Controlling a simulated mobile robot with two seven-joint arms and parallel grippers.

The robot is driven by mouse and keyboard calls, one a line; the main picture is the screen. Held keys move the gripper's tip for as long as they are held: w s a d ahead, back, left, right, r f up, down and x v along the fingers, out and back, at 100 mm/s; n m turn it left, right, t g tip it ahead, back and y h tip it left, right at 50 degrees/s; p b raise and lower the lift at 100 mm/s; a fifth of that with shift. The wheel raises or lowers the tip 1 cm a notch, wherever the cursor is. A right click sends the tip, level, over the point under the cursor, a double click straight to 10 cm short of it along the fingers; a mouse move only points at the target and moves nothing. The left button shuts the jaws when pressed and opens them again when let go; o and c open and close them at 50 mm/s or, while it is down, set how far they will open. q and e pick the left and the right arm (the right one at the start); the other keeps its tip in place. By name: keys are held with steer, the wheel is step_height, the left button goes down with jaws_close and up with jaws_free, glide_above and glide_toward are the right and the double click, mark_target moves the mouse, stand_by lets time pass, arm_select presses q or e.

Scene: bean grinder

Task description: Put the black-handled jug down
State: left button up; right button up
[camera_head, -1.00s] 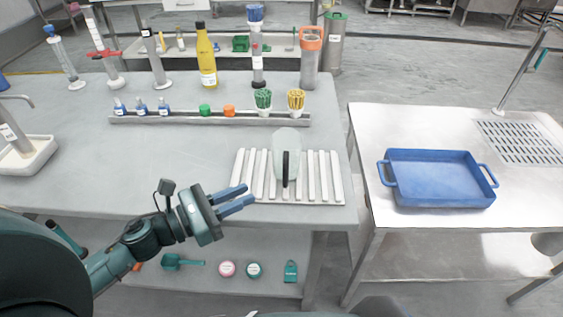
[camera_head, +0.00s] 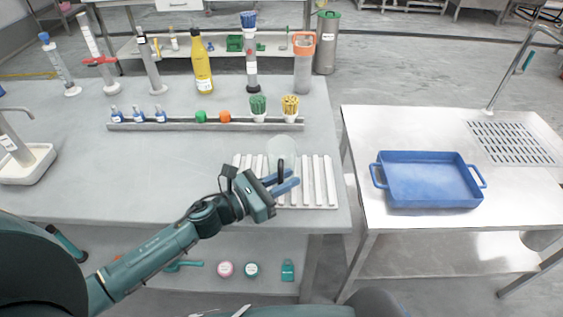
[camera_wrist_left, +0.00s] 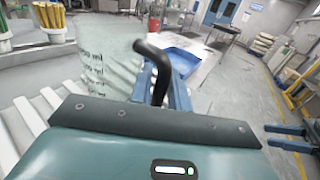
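The clear jug (camera_head: 283,149) stands upright on the white slatted rack (camera_head: 318,180) near the front edge of the grey table. Its black handle (camera_head: 281,167) faces my side. I cannot tell whether either finger touches the handle. My right gripper is not in view.
Behind the rack is a long holder (camera_head: 180,126) with small bottles, caps and brush-like bundles. A yellow bottle (camera_head: 203,70) and tall cylinders stand farther back. A blue tray (camera_head: 430,180) is on the separate metal table at right. The grey table's left middle is clear.

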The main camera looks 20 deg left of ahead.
arm_select(q)
steer(key=shift+w+d, duration=0.3)
jaws_close()
steer(key=shift+r, duration=0.1)
